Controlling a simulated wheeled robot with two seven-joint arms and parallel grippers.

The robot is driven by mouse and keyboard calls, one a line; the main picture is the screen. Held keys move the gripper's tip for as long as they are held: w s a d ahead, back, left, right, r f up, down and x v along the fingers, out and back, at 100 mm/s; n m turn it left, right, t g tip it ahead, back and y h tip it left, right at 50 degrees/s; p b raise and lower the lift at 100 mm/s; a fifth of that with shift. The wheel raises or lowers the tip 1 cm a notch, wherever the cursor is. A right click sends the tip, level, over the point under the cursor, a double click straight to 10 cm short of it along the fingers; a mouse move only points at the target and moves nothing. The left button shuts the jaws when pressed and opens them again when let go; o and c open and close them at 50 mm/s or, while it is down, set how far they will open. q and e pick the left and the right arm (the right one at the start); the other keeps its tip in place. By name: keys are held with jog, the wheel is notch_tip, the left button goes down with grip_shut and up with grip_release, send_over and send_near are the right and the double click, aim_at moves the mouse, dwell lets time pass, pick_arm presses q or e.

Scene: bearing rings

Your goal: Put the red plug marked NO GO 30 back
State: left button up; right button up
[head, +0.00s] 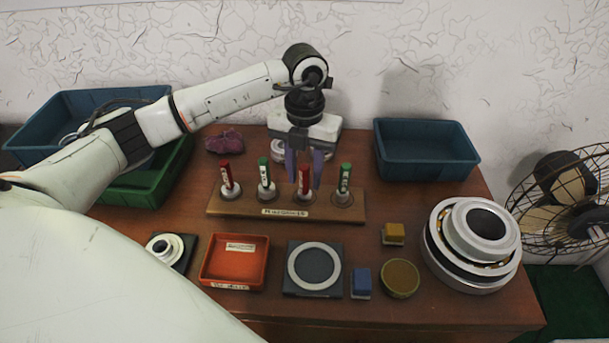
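A wooden gauge rack (240,208) stands mid-table with a row of plugs. It holds a red-handled plug (225,173) at the left end, a green plug (264,172), a second red plug (305,181) and a green plug (344,178) at the right end. The plugs look upright; their small markings are too small to read, so I cannot tell which red one is NO GO 30. My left gripper (304,184) points down over the second red plug, its two purplish fingers either side of the handle, seemingly with small gaps. My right gripper is out of view.
An orange tray (234,284), a dark plate with a ring (315,288), blue (361,282) and yellow (393,233) blocks and a round tin (400,278) lie in front. A large bearing (470,275) is right. Bins (425,172) stand behind; a fan (565,200) is beside the table.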

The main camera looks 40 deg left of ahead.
pick_arm(q)
notch_tip(320, 180, up, 11)
jog(key=shift+r+b, duration=0.1)
jog(key=shift+b, duration=0.3)
jog(key=shift+d, duration=0.1)
